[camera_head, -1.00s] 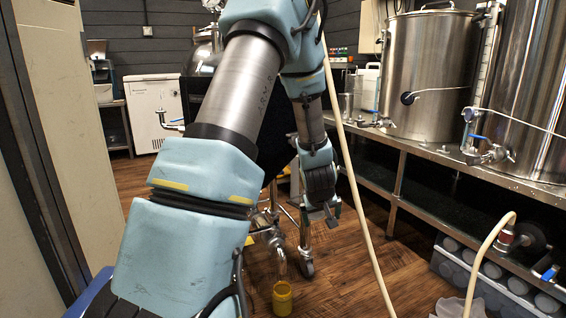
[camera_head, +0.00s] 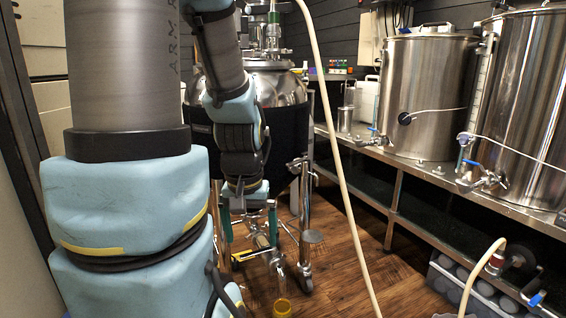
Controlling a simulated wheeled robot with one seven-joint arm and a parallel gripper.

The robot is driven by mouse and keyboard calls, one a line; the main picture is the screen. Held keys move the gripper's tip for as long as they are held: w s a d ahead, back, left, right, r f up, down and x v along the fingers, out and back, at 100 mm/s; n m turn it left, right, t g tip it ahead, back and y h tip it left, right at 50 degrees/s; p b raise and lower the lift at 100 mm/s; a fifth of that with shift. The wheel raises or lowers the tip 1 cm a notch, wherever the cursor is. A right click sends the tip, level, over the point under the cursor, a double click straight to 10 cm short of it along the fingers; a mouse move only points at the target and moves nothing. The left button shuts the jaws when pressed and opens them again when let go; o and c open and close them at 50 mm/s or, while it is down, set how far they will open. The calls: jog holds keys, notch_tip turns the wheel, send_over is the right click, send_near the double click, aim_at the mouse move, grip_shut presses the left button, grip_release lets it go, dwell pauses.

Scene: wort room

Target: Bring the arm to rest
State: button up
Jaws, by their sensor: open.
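My arm (camera_head: 130,215) fills the left of the head view, with pale blue padded joints and a grey link marked with letters. My gripper (camera_head: 250,232) hangs low at the centre-left, fingers pointing down. Its two teal-tipped fingers are apart, and I see nothing held between them. It is in front of the dark-jacketed steel vessel (camera_head: 285,135) and its metal stand and pipework. A pale hose (camera_head: 342,165) runs down to the right of the gripper, apart from it in the picture.
Steel kettles (camera_head: 428,95) stand on a bench (camera_head: 440,180) at the right. A crate (camera_head: 480,285) is below it. Wood floor (camera_head: 390,285) is open at lower centre-right.

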notch_tip(320, 180, up, 31)
jog(key=p, duration=2.9)
jog(key=shift+r, duration=0.15)
